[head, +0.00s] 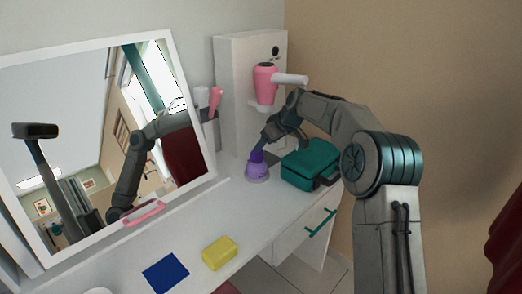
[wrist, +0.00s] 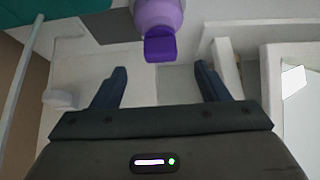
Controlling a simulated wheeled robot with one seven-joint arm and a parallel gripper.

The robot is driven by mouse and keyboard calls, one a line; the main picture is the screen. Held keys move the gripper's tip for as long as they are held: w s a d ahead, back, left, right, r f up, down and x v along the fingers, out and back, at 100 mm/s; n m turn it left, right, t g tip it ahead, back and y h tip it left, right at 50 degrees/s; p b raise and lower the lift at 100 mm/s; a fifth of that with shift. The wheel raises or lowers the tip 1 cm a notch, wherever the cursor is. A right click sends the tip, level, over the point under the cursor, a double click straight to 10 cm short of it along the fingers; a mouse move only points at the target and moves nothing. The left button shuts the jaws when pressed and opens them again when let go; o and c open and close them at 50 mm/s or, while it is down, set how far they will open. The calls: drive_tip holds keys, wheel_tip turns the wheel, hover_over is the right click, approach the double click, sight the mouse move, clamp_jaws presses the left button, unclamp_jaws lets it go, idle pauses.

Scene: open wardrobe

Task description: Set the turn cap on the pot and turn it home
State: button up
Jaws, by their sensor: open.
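The pot (head: 257,173) is light purple and stands upright on a pale round base on the white table. A darker purple cap (head: 256,156) is on top of it. In the wrist view the pot (wrist: 158,12) is cut off by the top edge, and the dark cap (wrist: 160,48) points toward my gripper (wrist: 160,85). My gripper is open and empty, its fingers apart on either side of the cap's line, with the cap beyond the fingertips. In the head view my gripper (head: 264,142) is just above the cap. I cannot tell whether the cap is fully turned.
A teal case (head: 308,165) stands close right of the pot. A pink hair dryer (head: 265,84) hangs on the white cabinet (head: 236,80) behind. A large mirror (head: 205,150) leans at left. A yellow block (head: 219,253) and blue square (head: 166,273) lie in front.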

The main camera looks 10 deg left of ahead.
drive_tip(key=v, duration=0.6)
drive_tip(key=s+d+r+m+h+p, duration=0.25)
drive_tip(key=s+d+r, duration=0.2)
drive_tip(key=s, duration=0.65)
drive_tip(key=s+d+r+m+h+p, duration=0.2)
drive_tip(key=s+d+r+m+p, duration=0.3)
drive_tip(key=s, duration=0.6)
drive_tip(key=s+d+f+m+p, duration=0.1)
drive_tip(key=s+d, duration=0.3)
drive_tip(key=s, duration=0.6)
drive_tip(key=s+d+f+m+g+h+p, duration=0.1)
drive_tip(key=s+d+f, duration=0.3)
drive_tip(key=s, duration=0.6)
drive_tip(key=shift+s+d+f+m+g+p, duration=0.3)
drive_tip(key=shift+d+m+p, duration=0.15)
drive_tip(key=shift+m, duration=0.1)
